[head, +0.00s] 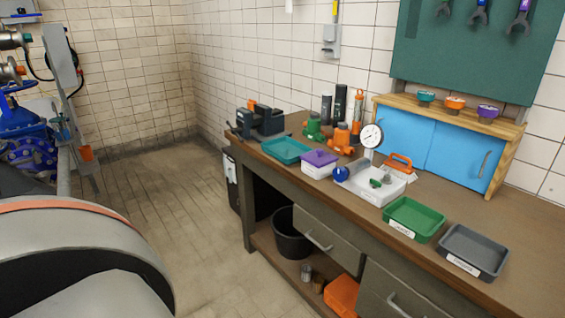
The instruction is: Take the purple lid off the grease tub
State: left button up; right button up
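The grease tub (315,173) is a small white tub on the workbench, left of the middle of the bench top. Its purple lid (320,158) sits on top of it and looks closed. The tub stands between a teal tray and a white tray with a gauge. Neither of my grippers shows in the head view. A large rounded grey part with an orange band fills the lower left.
The workbench (283,194) also bears a teal tray (287,150), a vise (262,121), green and orange jacks, a white gauge tray (372,193), a green tray (414,219) and a grey tray (474,251). A blue cabinet (440,150) stands behind. The floor (190,200) before the bench is clear.

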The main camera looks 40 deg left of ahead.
aim_at(319, 158)
jog(key=u, duration=1.15)
jog(key=j+z, duration=0.1)
jog(key=z, duration=0.9)
jog(key=j+z, duration=1.2)
jog(key=j, duration=0.2)
jog(key=k+j+z, duration=0.2)
jog(key=j, duration=0.2)
